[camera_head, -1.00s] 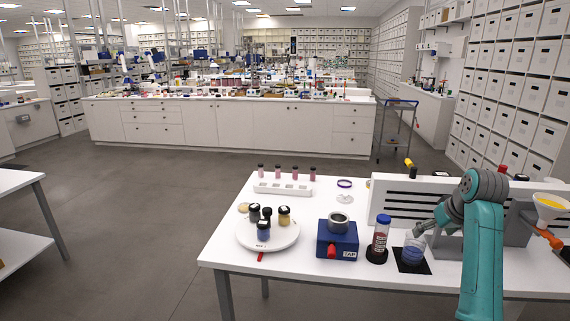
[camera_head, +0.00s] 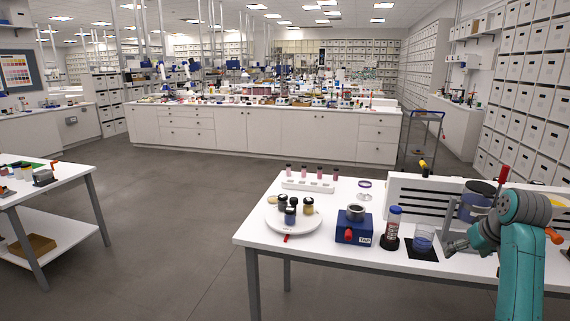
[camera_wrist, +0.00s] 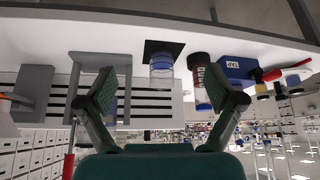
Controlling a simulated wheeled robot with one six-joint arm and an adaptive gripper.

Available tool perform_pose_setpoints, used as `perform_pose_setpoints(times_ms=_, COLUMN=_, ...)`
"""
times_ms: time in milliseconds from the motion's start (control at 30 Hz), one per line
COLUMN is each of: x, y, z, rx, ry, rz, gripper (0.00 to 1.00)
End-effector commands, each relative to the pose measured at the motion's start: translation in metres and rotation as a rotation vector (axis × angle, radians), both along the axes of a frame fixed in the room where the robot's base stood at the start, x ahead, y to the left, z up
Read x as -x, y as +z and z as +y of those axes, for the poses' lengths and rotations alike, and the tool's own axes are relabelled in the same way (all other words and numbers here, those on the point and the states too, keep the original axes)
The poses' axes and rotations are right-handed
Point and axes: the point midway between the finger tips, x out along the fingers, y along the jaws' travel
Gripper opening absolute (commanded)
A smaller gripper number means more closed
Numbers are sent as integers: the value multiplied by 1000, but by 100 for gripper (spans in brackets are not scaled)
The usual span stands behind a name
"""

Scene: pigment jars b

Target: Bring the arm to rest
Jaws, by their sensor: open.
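My gripper (camera_head: 456,246) is low over the right part of the white table (camera_head: 330,241), just right of a clear beaker with blue contents (camera_head: 423,239). In the wrist view my gripper (camera_wrist: 162,92) has its two fingers spread wide with nothing held between them. The beaker (camera_wrist: 162,66) stands on a black square mat (camera_wrist: 163,46) beyond the fingertips, apart from them. My teal arm is bent and covers part of the table's right end.
A red tube with blue cap (camera_head: 392,228) and a blue TAP box (camera_head: 354,227) stand left of the beaker. A round white tray (camera_head: 276,226) holds several dark jars. A slotted white panel (camera_head: 410,195) and a dark blue pot (camera_head: 476,201) are behind. Open floor lies left.

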Motion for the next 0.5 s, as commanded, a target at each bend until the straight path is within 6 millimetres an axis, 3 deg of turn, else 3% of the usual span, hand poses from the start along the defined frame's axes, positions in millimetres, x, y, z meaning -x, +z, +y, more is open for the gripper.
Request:
perform_pose_setpoints(times_ms=300, x=1, y=-37, z=13, rx=0, ry=-6, rz=-22, gripper=92)
perform_pose_setpoints(times_ms=500, x=4, y=-73, z=27, rx=2, ry=-12, rz=-46, gripper=92)
